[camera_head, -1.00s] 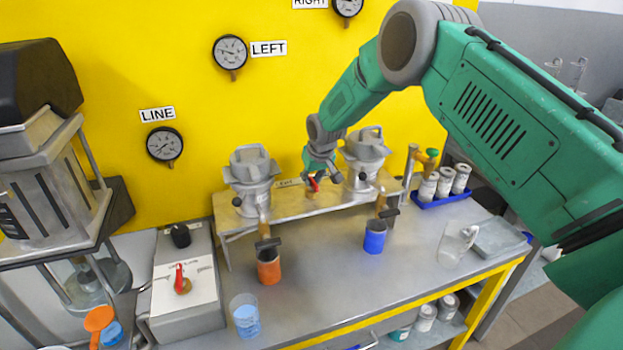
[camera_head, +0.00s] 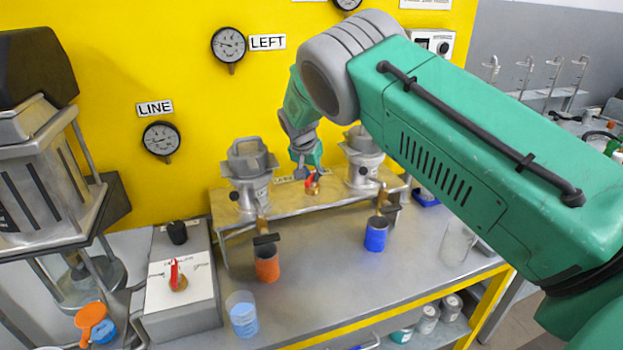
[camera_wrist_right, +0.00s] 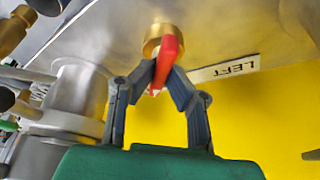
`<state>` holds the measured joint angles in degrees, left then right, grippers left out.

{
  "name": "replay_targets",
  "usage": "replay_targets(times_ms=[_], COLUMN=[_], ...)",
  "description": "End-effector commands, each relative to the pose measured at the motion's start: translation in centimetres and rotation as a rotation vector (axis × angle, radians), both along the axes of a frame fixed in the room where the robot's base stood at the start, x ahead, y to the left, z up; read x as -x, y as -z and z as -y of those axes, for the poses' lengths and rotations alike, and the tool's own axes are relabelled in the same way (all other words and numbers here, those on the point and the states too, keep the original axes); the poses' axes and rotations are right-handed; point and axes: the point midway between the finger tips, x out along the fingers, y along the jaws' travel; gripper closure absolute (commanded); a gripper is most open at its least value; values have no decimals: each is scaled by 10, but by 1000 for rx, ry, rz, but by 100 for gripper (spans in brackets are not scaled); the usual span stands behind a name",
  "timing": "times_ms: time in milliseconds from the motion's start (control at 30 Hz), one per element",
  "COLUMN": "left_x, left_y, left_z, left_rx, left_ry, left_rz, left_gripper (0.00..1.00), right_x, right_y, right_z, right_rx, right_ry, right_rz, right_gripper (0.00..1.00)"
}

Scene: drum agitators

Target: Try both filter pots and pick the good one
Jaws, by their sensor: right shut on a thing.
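Two grey metal filter pots stand on the raised shelf, the left pot (camera_head: 248,180) and the right pot (camera_head: 363,160). Between them is a brass valve with a red handle (camera_head: 310,182). My right gripper (camera_head: 306,172) is at this valve, between the pots. In the right wrist view my right gripper (camera_wrist_right: 153,82) is shut on the red handle (camera_wrist_right: 166,62), beside a label reading LEFT (camera_wrist_right: 225,68). An orange cup (camera_head: 267,265) stands below the left pot's spout and a blue cup (camera_head: 376,234) below the right pot's. My left gripper is out of view.
Gauges marked LINE (camera_head: 160,139) and LEFT (camera_head: 229,45) hang on the yellow wall. A beaker of blue liquid (camera_head: 243,315) and an empty clear jug (camera_head: 457,243) stand on the bench.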

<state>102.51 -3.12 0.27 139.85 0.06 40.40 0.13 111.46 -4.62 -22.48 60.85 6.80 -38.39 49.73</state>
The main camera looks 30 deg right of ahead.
Motion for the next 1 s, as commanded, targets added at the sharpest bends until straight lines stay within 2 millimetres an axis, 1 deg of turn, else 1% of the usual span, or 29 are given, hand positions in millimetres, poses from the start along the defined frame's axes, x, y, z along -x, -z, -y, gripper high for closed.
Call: replay_targets(times_ms=[33,300,667,700,733,1000], left_x=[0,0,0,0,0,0], left_y=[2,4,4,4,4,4], left_z=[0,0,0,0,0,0], left_rx=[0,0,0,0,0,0], left_ry=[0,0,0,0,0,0], left_rz=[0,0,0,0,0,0], left_gripper=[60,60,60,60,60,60], right_x=[5,5,5,5,5,3], right_y=[10,10,10,10,9,4], right_z=[-3,-4,-5,-5,-5,-3], right_rx=[-8,-11,-12,-12,-11,-6], right_ry=[17,61,63,63,62,59], right_rz=[-19,-20,-21,-21,-20,-9], right_gripper=[100,100,100,77,68,68])
